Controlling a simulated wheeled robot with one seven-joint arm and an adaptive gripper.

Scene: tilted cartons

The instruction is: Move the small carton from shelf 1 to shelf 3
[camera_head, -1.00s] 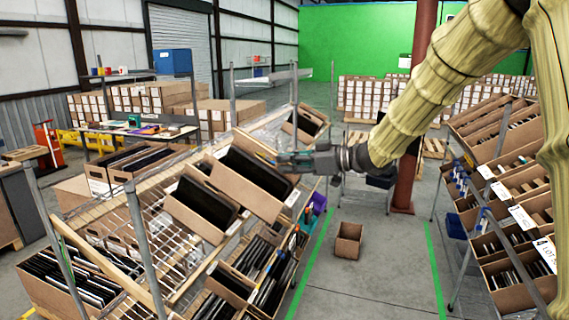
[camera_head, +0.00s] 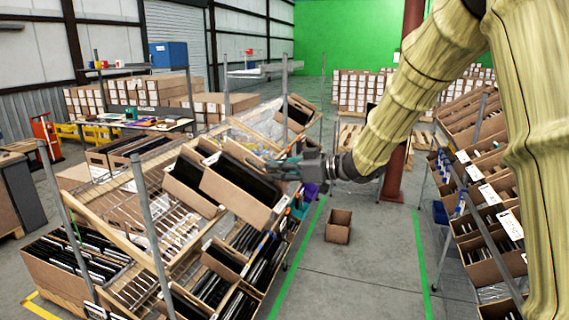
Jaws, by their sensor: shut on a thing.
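My gripper (camera_head: 277,170) is at the right end of the upper left rack, shut on the far right edge of an open brown carton (camera_head: 232,201). The carton is tilted and filled with dark flat items. It overlaps a similar tilted carton (camera_head: 188,190) to its left, partly hiding it. I cannot tell whether the held carton still touches the shelf. The fingertips are partly lost against the carton's edge. Shelf numbers on this rack are not readable.
Lower on the left rack (camera_head: 150,222) stand several filled cartons, and its metal posts rise close by. Another carton (camera_head: 297,112) sits at the rack's far end. A right rack (camera_head: 485,200) holds tilted cartons. An empty box (camera_head: 338,227) stands on the otherwise clear aisle floor.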

